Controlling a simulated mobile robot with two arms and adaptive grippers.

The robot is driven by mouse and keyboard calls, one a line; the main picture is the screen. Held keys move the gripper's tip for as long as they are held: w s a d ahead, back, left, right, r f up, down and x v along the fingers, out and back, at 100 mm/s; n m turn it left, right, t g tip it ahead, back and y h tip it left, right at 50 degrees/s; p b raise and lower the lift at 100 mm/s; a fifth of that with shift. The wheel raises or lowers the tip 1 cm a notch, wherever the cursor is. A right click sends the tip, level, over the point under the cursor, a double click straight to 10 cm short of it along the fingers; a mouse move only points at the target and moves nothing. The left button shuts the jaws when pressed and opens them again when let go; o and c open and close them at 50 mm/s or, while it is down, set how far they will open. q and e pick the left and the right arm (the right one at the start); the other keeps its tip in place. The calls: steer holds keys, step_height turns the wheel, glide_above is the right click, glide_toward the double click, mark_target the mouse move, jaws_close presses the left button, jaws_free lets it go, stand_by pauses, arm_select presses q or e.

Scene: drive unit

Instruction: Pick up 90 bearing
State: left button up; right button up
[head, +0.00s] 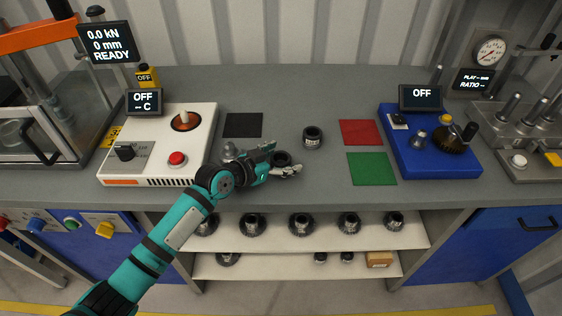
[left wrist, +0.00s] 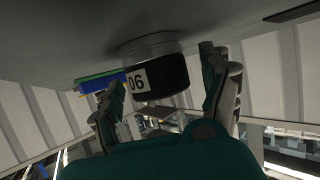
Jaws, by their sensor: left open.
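The bearing marked 90 is a dark ring with a white label; it stands on the bench and shows upside down in the left wrist view (left wrist: 158,78). In the head view a dark ring (head: 282,158), seemingly the same bearing, is at my left gripper (head: 282,163). My left gripper is open, with its fingers on either side of the bearing in the left wrist view; I cannot tell whether they touch it. A second dark bearing (head: 312,138) stands just behind and to the right, its label too small to read. My right gripper is not in view.
A white heater unit (head: 150,165) stands left of the arm, beside a black pad (head: 243,125). A red pad (head: 361,132), a green pad (head: 371,169) and a blue unit (head: 425,160) are at right. Several bearings and gears lie on the shelves (head: 275,240) below.

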arm_select(q)
steer(key=shift+a, duration=0.1)
steer(key=shift+c, duration=0.3)
steer(key=c, duration=1.4)
steer(key=shift+r, duration=0.1)
steer(key=shift+c, duration=0.2)
steer(key=shift+r, duration=0.1)
